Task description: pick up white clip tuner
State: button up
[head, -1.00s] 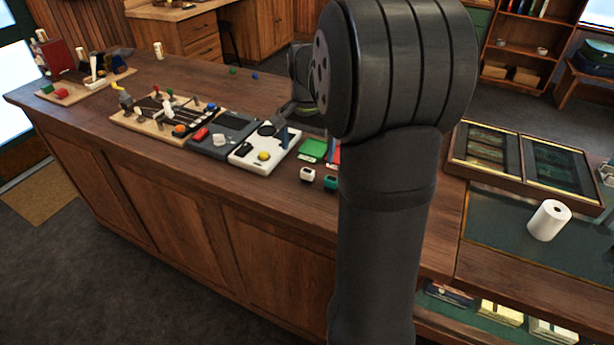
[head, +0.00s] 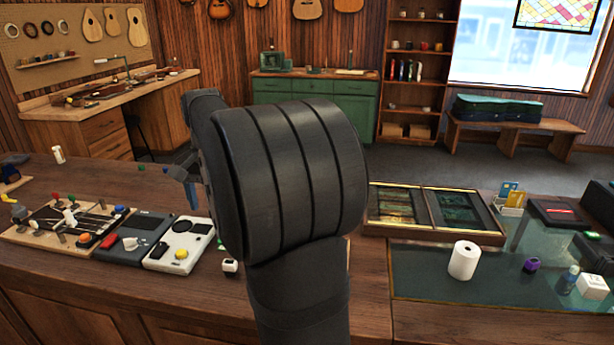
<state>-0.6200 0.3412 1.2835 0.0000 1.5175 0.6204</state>
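A small white block with a dark face (head: 230,266), which looks like the white clip tuner, sits on the wooden counter (head: 120,300) just left of my arm. It is close to the front right of a white pedal-like box with a yellow knob (head: 182,245). My gripper (head: 186,184) shows only in part, left of my big dark arm joint, above the counter and behind the boxes. Blue-grey finger parts show there, apart from the white tuner. The arm hides the rest of the gripper and the counter behind it.
A dark box with a white cup-like knob (head: 130,243) and a wooden board with coloured knobs (head: 65,222) stand left. Right are a framed display case (head: 433,240), a white paper roll (head: 464,260), a purple item (head: 531,265), a small bottle (head: 567,279) and a white box (head: 593,286).

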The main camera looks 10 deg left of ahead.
dwell(0.4)
jog(key=c, duration=1.2)
jog(key=a+f+n+h, duration=0.2)
jog(key=a+n+h, duration=0.35)
jog(key=n, duration=1.25)
jog(key=shift+y, duration=0.55)
jog(key=x, duration=1.1)
jog(key=shift+w+a+f, duration=0.1)
jog(key=shift+w+f, duration=0.1)
jog(key=shift+f, duration=0.25)
jog(key=shift+s+x, duration=0.2)
jog(key=shift+x, duration=2.4)
